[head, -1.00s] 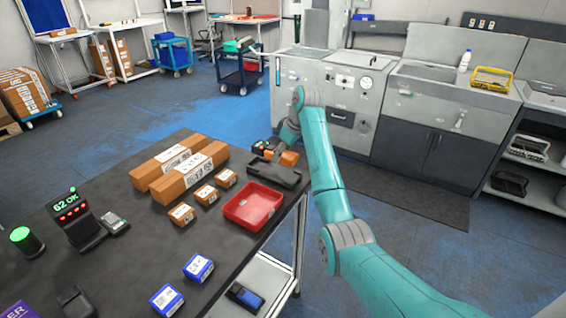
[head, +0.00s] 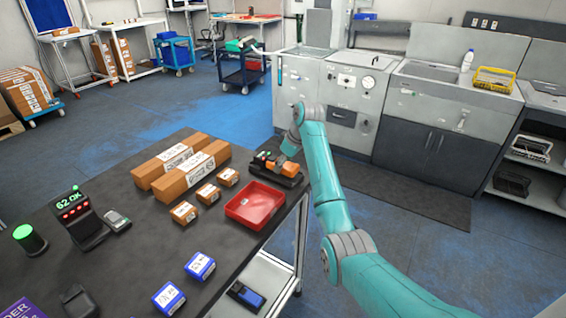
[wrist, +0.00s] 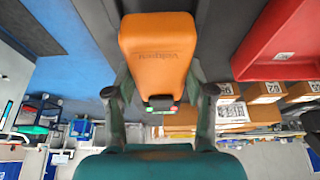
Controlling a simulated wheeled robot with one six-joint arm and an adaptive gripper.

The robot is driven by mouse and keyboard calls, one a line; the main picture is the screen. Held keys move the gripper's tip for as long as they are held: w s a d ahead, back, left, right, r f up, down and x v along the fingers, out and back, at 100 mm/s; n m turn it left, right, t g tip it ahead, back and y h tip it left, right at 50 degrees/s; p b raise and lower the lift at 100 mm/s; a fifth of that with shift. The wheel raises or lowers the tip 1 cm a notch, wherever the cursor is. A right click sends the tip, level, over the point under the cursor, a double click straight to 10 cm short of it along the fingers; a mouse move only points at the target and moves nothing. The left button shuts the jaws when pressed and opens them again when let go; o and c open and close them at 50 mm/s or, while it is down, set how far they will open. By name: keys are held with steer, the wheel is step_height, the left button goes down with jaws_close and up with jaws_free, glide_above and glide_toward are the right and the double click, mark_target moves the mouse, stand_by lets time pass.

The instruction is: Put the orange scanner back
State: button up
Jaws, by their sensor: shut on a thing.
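The orange scanner (head: 289,168) is at the black cradle (head: 291,182) on the table's right edge. It lies over the cradle, and I cannot tell whether it is fully seated. In the wrist view the scanner's orange body (wrist: 158,50) points away from me, with small green and red lights at its near end. My gripper (wrist: 158,92) is shut on the scanner, one finger on each side. In the head view my gripper (head: 285,156) comes down on it from above, and its fingers are partly hidden.
A red tray (head: 254,205) stands just in front of the cradle. Small brown boxes (head: 208,194) and two long cartons (head: 190,172) lie to the left. Blue boxes (head: 199,266), a display stand (head: 80,220) and a green-topped cylinder (head: 28,238) are nearer.

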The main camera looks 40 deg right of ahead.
steer(key=shift+f, duration=0.1)
steer(key=o, duration=1.4)
steer(key=shift+c, duration=0.2)
steer(key=v, duration=0.8)
steer(key=shift+w+r, duration=0.15)
steer(key=shift+r, duration=0.25)
